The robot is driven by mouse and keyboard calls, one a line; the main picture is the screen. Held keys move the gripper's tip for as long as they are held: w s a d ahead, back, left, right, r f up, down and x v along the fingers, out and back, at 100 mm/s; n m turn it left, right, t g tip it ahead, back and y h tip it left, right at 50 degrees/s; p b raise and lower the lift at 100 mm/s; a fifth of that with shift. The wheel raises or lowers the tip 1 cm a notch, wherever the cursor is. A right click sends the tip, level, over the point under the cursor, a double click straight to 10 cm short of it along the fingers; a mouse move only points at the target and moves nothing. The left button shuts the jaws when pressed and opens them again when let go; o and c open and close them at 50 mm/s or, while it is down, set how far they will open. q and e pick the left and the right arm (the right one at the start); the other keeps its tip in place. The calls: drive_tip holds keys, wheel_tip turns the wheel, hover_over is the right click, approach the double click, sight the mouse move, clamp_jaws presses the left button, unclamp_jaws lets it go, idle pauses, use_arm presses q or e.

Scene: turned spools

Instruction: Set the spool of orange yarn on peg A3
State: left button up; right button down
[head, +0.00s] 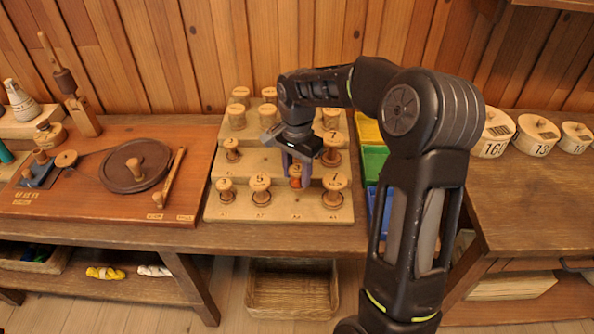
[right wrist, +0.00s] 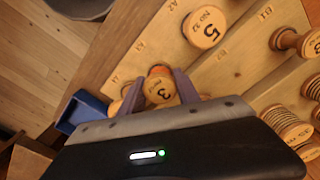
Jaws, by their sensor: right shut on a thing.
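My right gripper (head: 297,172) points down over the front step of the stepped wooden spool rack (head: 280,214). It is shut on a spool marked 3 (head: 295,181), with a little orange showing below its wooden top. In the right wrist view the same spool (right wrist: 160,90) stands between the fingers. It is above the gap in the front row, between the spool marked 5 (head: 260,183) and another spool (head: 335,183). The fingers hide its lower part, so I cannot tell whether it touches a peg. My left gripper is not in view.
More spools stand on the higher steps, including one marked 7 (head: 331,138). Green (head: 374,163) and blue (head: 378,205) bins are right of the rack, partly behind my arm. A winding board (head: 100,190) lies left. Round lidded boxes (head: 537,136) stand right.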

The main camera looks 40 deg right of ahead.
sight(297, 185)
drive_tip(key=shift+f+b, duration=1.2)
drive_tip(key=shift+f, duration=0.85)
drive_tip(key=shift+f, duration=0.1)
drive_tip(key=shift+f, duration=0.2)
drive_tip(key=shift+f+b, duration=0.6)
drive_tip(key=shift+b, duration=0.05)
drive_tip(key=c, duration=1.1)
unclamp_jaws()
drive_tip(key=shift+c, duration=0.2)
